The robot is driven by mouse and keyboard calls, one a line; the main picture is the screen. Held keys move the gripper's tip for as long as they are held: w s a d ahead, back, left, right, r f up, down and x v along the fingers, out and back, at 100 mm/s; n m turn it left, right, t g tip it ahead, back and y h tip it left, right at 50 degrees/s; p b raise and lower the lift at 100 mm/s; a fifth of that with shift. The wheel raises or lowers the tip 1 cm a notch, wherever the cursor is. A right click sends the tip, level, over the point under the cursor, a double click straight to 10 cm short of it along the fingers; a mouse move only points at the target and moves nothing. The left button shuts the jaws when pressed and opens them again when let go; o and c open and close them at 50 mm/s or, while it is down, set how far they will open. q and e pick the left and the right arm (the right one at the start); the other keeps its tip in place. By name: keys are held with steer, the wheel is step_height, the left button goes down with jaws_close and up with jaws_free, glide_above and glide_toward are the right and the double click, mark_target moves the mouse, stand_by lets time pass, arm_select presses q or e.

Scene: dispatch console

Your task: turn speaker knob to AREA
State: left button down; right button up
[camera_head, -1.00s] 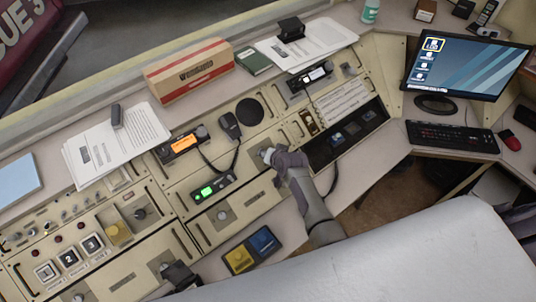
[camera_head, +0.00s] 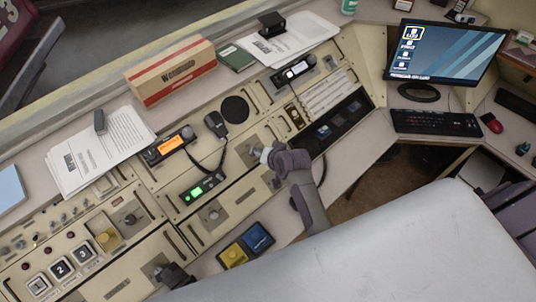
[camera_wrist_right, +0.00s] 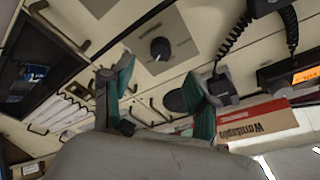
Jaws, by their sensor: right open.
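The speaker knob (camera_wrist_right: 160,48) is a round dark knob on a square grey plate in the right wrist view. Its markings are too small to read. My right gripper (camera_wrist_right: 160,82) is open, with teal pads spread apart. The knob shows beyond the gap between them, apart from both fingers. I do not make out my left gripper in either view.
A radio with an orange display (camera_head: 171,144), a corded handset (camera_head: 215,124) and a green-lit unit (camera_head: 195,189) are left of the gripper. A round speaker grille (camera_head: 235,109) lies above it. A red-and-cream box (camera_head: 172,72) stands on the ledge. A yellow-and-blue box (camera_head: 247,246) sits below.

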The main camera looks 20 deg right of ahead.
steer(key=shift+v, duration=2.1)
steer(key=s+d+r+n+g+h, duration=0.1)
steer(key=s+r+n+g, duration=0.25)
steer(key=s, duration=0.85)
steer(key=s+d+r+n+g, duration=0.1)
steer(key=s+r+n+g, duration=0.3)
steer(key=s, duration=0.8)
step_height(320, 180, down, 36)
steer(key=s+n+t+b, duration=0.1)
steer(key=s+b, duration=0.2)
steer(key=b, duration=0.5)
steer(key=s+d+f+b, duration=0.1)
steer(key=s+f+b, duration=0.1)
steer(key=s+f, duration=0.6)
steer(key=s+d+f+g+b, duration=0.1)
steer(key=s+d+f+b, duration=0.1)
steer(key=s+f, duration=0.5)
step_height(320, 180, down, 6)
steer(key=shift+s+r+b, duration=0.1)
steer(key=shift+s+b, duration=0.3)
steer(key=shift+b, duration=0.45)
